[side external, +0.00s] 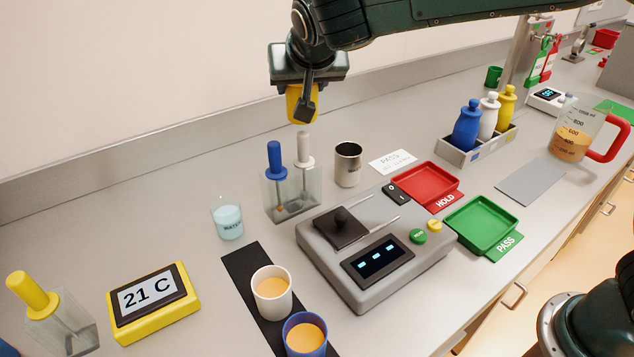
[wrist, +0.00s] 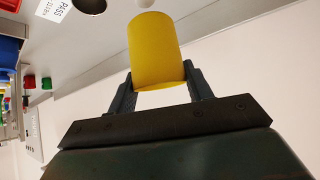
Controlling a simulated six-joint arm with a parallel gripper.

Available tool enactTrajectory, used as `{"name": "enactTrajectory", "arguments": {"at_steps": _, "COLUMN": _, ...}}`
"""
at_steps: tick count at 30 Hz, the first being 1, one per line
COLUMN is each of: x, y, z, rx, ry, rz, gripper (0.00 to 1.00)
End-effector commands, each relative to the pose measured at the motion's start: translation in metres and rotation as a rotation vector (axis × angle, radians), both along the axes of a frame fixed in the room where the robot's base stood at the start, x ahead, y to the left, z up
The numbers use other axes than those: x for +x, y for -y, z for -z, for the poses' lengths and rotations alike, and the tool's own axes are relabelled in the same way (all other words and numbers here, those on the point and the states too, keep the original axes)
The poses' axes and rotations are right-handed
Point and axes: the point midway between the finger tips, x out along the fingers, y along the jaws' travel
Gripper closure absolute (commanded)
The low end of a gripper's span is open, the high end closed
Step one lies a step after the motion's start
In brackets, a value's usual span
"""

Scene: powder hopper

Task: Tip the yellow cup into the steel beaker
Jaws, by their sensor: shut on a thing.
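The yellow cup (side external: 296,103) is held in my gripper (side external: 308,110), up in the air above the back of the bench. In the wrist view the yellow cup (wrist: 156,50) sits between the two fingers of my gripper (wrist: 160,88), which are shut on its sides. What is inside the cup cannot be seen. The steel beaker (side external: 347,164) stands upright on the bench, below and to the right of the cup. In the wrist view a round dark opening (wrist: 90,4) at the top edge may be the beaker, mostly cut off.
A clear holder (side external: 290,198) with blue and white-handled tools stands left of the beaker. A grey device (side external: 372,255), a red tray (side external: 428,182) and a green tray (side external: 482,225) lie in front and right. A glass of pale liquid (side external: 228,219) and filled white (side external: 271,290) and blue cups (side external: 304,335) stand nearer.

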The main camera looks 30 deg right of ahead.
Motion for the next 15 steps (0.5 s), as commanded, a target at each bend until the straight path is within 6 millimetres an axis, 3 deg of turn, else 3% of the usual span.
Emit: {"name": "enactTrajectory", "arguments": {"at_steps": 15, "x": -0.001, "y": 0.025, "z": -0.003, "rx": 0.219, "ry": 0.002, "rz": 0.003, "gripper": 0.74}}
